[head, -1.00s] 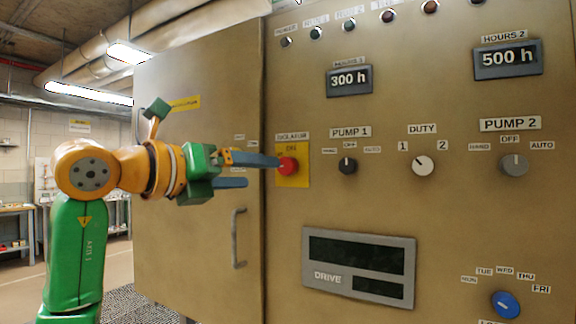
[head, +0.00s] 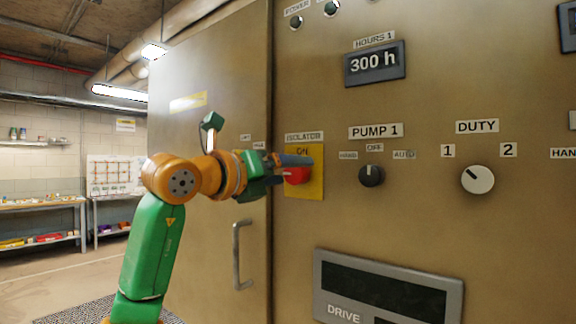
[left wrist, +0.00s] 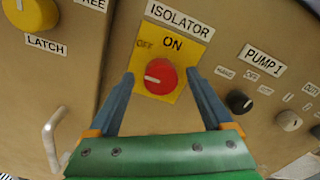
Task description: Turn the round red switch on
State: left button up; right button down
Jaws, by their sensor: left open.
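The round red switch (left wrist: 160,77) sits on a yellow plate (left wrist: 176,36) under the ISOLATOR label, on the tan cabinet. Its white mark points left, on the side of the OFF word; ON is printed above the knob. In the head view the red switch (head: 296,177) is partly hidden by a finger. My left gripper (left wrist: 161,74) is open, with one blue finger on each side of the switch. A gap shows beside each finger, so it does not look gripped. Whether a finger touches the plate I cannot tell. My right gripper is not in view.
The black PUMP 1 knob (head: 371,175) and the white DUTY knob (head: 477,179) are to the right. A DRIVE display (head: 330,300) is below. A door handle (head: 237,256) and a yellow LATCH knob (left wrist: 32,14) are to the left.

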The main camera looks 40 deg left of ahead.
pick_arm(q)
jog(key=shift+w+f, duration=0.15)
jog(key=shift+w, duration=0.45)
jog(key=shift+s, duration=0.15)
grip_shut()
jog(key=m+p, duration=0.2)
jog(key=m, duration=0.1)
jog(key=shift+r, duration=0.2)
jog(key=m+p, duration=0.2)
jog(key=m, duration=0.3)
jog(key=shift+d+m+p, duration=0.1)
jog(key=shift+m+p, duration=0.2)
jog(key=shift+p, duration=0.1)
jog(key=m+p, duration=0.2)
jog(key=m, duration=0.2)
jog(key=shift+d+f+m+p, duration=0.15)
jog(key=shift+m+p, duration=0.65)
jog(key=shift+m, duration=1.7)
